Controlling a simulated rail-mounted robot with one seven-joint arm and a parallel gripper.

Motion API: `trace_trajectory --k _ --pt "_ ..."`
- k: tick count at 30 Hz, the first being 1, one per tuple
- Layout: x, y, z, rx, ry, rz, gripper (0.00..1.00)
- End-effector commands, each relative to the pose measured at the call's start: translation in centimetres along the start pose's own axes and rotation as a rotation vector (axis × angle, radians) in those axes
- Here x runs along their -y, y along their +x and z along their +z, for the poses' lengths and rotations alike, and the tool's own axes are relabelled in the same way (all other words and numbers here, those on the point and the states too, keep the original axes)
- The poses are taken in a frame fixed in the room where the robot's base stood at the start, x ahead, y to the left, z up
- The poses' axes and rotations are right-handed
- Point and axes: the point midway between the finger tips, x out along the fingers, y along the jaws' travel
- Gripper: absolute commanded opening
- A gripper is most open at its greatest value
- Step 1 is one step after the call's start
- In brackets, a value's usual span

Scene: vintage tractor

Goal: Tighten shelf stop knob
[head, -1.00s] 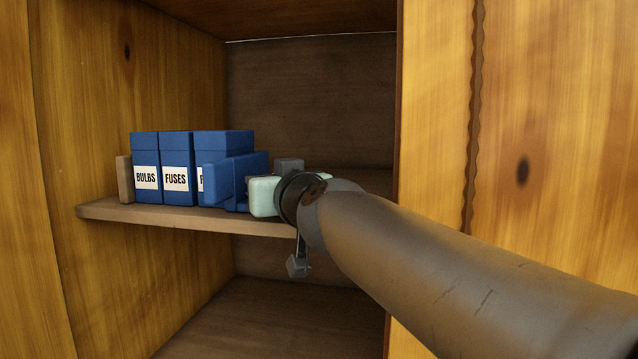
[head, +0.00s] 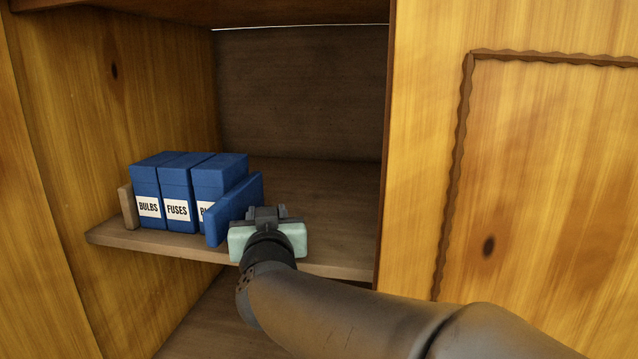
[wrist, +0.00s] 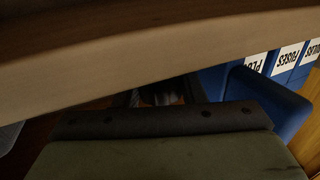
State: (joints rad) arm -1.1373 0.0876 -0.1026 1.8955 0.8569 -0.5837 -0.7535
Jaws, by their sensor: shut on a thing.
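The blue shelf stop (head: 238,208) stands tilted against the right end of the row of blue boxes. In the wrist view its blue face (wrist: 268,100) shows at the right. My gripper (head: 267,213), with a pale green body and grey fingers, is at the shelf's front edge, just right of the stop. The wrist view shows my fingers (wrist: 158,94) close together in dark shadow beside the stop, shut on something. The stop's knob cannot be made out, as my gripper hides that spot.
Blue boxes labelled BULBS (head: 148,205) and FUSES (head: 178,208), plus another, stand on the wooden shelf (head: 335,262). A small wooden block (head: 127,208) stands at their left. The shelf is clear right of my gripper, up to the cabinet's yellow wooden front (head: 425,150).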

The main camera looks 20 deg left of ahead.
Motion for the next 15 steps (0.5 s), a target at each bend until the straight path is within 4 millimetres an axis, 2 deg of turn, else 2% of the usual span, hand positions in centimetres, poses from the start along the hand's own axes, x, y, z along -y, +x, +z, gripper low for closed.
trace_trajectory --k 1,15 --pt "-0.08 0.07 -0.8 0.002 -0.002 0.025 0.14" --pt "-0.27 -0.09 -0.09 -0.002 -0.004 0.098 0.14"
